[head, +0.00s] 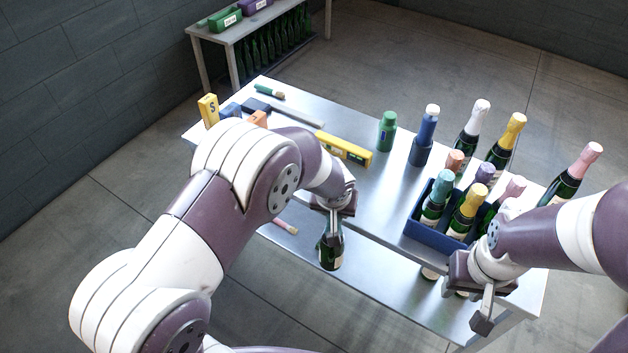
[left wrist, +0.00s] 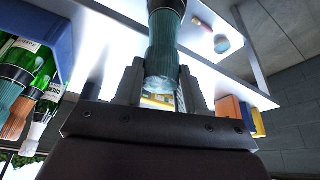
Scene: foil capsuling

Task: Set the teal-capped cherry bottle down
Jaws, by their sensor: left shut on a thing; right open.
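My left gripper (head: 335,205) is shut on the neck of a dark green bottle (head: 331,250), which hangs upright in front of the table's near edge. In the left wrist view the bottle's teal cap (left wrist: 163,58) sits between the two fingers (left wrist: 160,88). In the head view the gripper hides the cap, and the label cannot be read. My right gripper (head: 481,296) is open and empty near the front right of the table, beside the blue crate (head: 424,232). Another teal-capped bottle (head: 438,192) stands in that crate.
The crate holds several capped bottles. More bottles, such as the yellow-capped one (head: 508,143), stand behind it. The table's middle is clear.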

